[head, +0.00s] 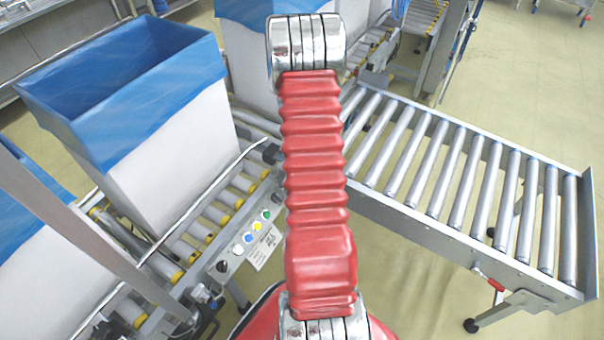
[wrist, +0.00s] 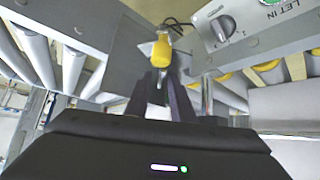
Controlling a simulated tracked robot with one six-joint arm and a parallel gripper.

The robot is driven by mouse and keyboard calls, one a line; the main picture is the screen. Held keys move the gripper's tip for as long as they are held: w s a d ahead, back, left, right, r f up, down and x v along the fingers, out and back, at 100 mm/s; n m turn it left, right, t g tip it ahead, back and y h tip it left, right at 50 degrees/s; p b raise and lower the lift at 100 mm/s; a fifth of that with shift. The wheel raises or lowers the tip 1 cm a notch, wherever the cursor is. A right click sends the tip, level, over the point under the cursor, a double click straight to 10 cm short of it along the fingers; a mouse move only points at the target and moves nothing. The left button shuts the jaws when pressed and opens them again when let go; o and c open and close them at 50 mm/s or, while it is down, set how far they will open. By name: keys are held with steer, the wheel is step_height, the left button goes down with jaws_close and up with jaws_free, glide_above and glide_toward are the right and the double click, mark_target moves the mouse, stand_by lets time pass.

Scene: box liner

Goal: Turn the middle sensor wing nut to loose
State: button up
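My gripper (wrist: 161,80) shows in the wrist view, its two dark fingers pointing away with a narrow gap between them. The fingertips are close below a yellow-bodied part (wrist: 161,50) with a dark cable, which looks like a sensor. A small grey piece shows in the gap between the fingers; I cannot tell whether it is the wing nut or whether the fingers touch it. In the head view my own red arm covers the middle, and the gripper and sensor are hidden.
A control panel (wrist: 240,30) with a black knob (wrist: 222,27) stands right of the yellow part; the panel also shows in the head view (head: 250,245). A blue-lined white box (head: 160,150) stands on the left roller conveyor. An empty roller conveyor (head: 450,170) extends right.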

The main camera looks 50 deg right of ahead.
jaws_close()
steer(key=shift+a, duration=0.2)
steer(key=shift+d, duration=0.2)
